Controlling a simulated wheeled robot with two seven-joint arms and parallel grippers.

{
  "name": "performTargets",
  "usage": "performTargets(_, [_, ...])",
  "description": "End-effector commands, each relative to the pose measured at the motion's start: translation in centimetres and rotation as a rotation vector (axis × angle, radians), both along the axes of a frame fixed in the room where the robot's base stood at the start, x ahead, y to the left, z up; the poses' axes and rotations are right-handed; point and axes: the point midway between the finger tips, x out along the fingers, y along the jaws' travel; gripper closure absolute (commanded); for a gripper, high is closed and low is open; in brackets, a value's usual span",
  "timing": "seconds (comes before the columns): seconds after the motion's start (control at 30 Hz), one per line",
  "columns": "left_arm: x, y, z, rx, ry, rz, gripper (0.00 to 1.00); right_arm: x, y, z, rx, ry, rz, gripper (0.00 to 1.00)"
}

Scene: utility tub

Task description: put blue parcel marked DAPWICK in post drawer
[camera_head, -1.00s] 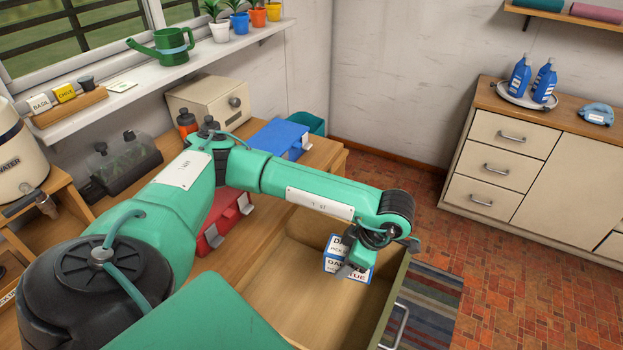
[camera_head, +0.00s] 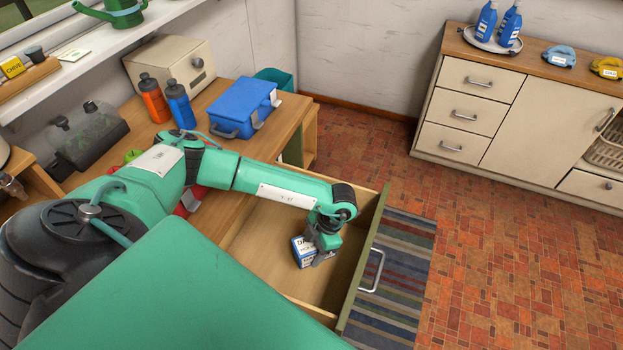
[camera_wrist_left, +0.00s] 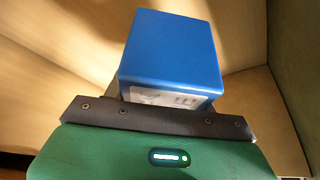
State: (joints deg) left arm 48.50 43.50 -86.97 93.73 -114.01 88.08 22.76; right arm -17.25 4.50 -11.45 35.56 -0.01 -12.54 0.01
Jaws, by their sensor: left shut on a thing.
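The blue parcel (camera_head: 301,252) with white printed labels is inside the open post drawer (camera_head: 261,228), near its front panel. Its lettering is partly hidden by my gripper, so I cannot read the whole name. My left gripper (camera_head: 322,257) points down into the drawer and is shut on the parcel. In the left wrist view the parcel (camera_wrist_left: 170,48) shows a plain blue face and part of a label beyond the gripper's dark edge. Whether the parcel touches the drawer floor I cannot tell. My right gripper is not in view.
A blue box (camera_head: 243,106), an orange bottle (camera_head: 153,98) and a blue bottle (camera_head: 180,104) stand on the desk behind the drawer. The drawer's handle (camera_head: 373,271) faces a striped rug (camera_head: 405,262). The drawer floor around the parcel is bare.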

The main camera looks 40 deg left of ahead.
Motion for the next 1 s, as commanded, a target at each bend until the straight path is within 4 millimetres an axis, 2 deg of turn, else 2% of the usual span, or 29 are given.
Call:
performTargets(0.1, [0.0,0.0,-2.0,0.001,0.000,0.000,0.73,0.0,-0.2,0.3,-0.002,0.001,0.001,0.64])
performTargets(0.27, [0.0,0.0,-3.3,0.000,0.000,0.000,0.73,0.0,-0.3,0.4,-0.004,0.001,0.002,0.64])
performTargets(0.5, [0.0,0.0,-6.4,0.001,0.001,-0.001,0.73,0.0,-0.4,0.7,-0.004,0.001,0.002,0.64])
performTargets(0.93, [0.0,0.0,-7.3,0.000,-0.001,-0.001,0.73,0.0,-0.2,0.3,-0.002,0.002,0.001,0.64])
performTargets(0.97, [0.0,0.0,-7.2,0.000,-0.001,-0.001,0.38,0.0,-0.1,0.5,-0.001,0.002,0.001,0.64])
performTargets(1.0, [0.0,0.0,-7.1,0.000,-0.001,-0.001,0.30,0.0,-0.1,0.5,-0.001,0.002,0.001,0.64])
